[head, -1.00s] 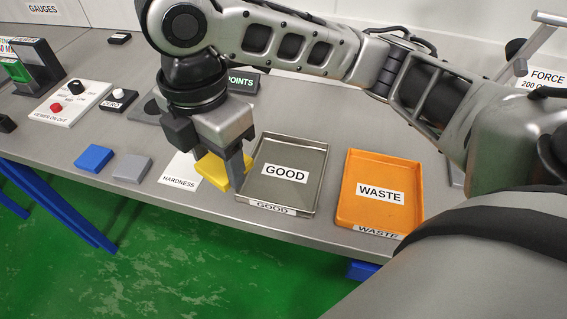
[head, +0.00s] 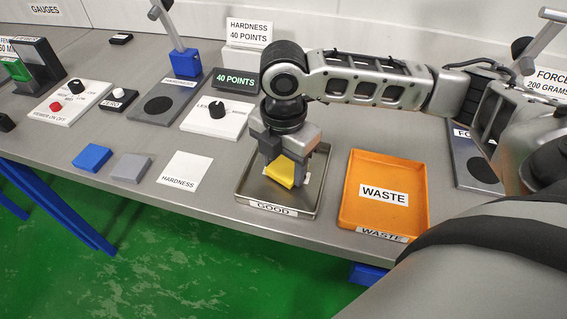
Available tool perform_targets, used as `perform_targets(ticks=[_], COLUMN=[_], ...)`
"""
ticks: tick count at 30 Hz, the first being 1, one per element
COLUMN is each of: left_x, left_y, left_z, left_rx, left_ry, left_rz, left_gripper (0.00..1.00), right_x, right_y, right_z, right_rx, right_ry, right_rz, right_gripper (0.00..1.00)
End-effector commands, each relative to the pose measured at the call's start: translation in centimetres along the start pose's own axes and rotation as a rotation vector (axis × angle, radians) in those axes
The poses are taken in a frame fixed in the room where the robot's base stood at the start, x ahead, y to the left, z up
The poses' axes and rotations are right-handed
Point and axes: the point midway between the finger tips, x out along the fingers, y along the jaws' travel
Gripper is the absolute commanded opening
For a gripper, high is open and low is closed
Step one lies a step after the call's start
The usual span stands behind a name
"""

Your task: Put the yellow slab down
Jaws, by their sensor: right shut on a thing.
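The yellow slab (head: 281,172) is between the fingers of my right gripper (head: 285,175), which is shut on it. The gripper points down over the grey tray labelled GOOD (head: 243,196). The slab hides most of the tray's inner label. I cannot tell whether the slab touches the tray floor. The orange WASTE tray (head: 384,222) stands to the right and is empty. My left gripper is not in view.
A white HARDNESS card (head: 186,170), a grey slab (head: 130,168) and a blue slab (head: 92,157) lie left of the GOOD tray. A white knob panel (head: 217,118) and a 40 POINTS display (head: 235,80) stand behind. The table's front edge is close to the trays.

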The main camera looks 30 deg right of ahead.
Motion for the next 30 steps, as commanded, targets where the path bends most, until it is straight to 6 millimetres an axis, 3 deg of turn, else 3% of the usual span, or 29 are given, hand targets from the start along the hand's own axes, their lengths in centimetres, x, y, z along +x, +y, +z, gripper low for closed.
perform_targets(ticks=[12, 13, 15, 25, 30], left_x=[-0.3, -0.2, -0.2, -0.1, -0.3], left_y=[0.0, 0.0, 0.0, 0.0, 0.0], left_z=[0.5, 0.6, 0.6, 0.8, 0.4], left_rx=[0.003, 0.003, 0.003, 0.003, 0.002], left_ry=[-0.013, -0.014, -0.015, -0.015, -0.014], left_rz=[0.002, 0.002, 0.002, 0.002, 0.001], left_gripper=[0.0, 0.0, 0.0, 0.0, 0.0], right_x=[0.6, 0.6, 0.6, 0.2, -2.3], right_y=[0.0, 0.0, 0.0, 0.1, 0.1], right_z=[-0.1, -0.1, -0.1, 0.0, -0.1], right_rx=[-0.001, -0.001, -0.001, 0.0, 0.0], right_ry=[0.0, 0.0, 0.0, -0.001, 0.0], right_rz=[0.001, 0.001, 0.002, 0.003, 0.006], right_gripper=[0.27, 0.62, 0.76, 0.76, 0.76])
